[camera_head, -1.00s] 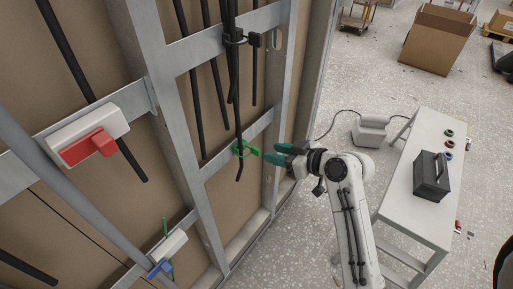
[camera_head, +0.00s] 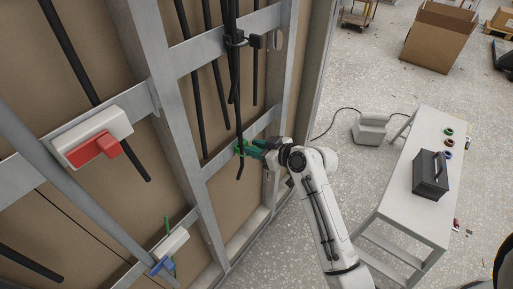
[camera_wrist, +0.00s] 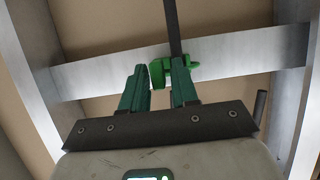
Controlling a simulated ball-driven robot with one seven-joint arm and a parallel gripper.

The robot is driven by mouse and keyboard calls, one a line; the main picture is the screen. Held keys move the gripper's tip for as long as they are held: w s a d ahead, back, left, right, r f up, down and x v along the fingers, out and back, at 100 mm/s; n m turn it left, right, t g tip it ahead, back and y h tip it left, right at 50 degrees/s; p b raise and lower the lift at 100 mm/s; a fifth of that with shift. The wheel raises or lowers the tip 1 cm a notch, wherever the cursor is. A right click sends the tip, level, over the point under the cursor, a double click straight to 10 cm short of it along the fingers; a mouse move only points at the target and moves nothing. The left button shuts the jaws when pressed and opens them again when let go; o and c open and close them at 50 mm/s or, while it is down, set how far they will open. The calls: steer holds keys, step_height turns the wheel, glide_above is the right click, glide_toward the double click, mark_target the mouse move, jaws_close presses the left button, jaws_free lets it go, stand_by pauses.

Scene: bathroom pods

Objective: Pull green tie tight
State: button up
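The green tie (camera_head: 240,147) is around a thin black cable (camera_head: 239,120) at a horizontal grey rail of the metal frame. In the wrist view, the tie (camera_wrist: 157,73) has a broad green piece that shows between my two fingertips. My gripper (camera_head: 254,148) has teal fingers and is at the tie, level with the rail. In the wrist view, my gripper (camera_wrist: 159,70) is open, with the fingers on either side of the green piece. The right finger is very close to it or overlaps it; I cannot tell whether they touch.
A red-and-white block (camera_head: 92,138) and a white-and-blue block (camera_head: 170,248) with a green strip are on the frame at left. A black clamp (camera_head: 236,40) holds cables above. A white bench (camera_head: 428,130) with a dark toolbox (camera_head: 431,177) stands at right.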

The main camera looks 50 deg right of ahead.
jaws_close()
steer(key=shift+s, duration=0.1)
steer(key=shift+s+d, duration=0.1)
steer(key=shift+s, duration=2)
steer(key=shift+o, duration=1.1)
jaws_free()
steer(key=shift+s, duration=0.1)
steer(key=b+v, duration=0.2)
steer(key=v, duration=0.8)
steer(key=shift+s+r, duration=0.25)
steer(key=shift+s, duration=0.05)
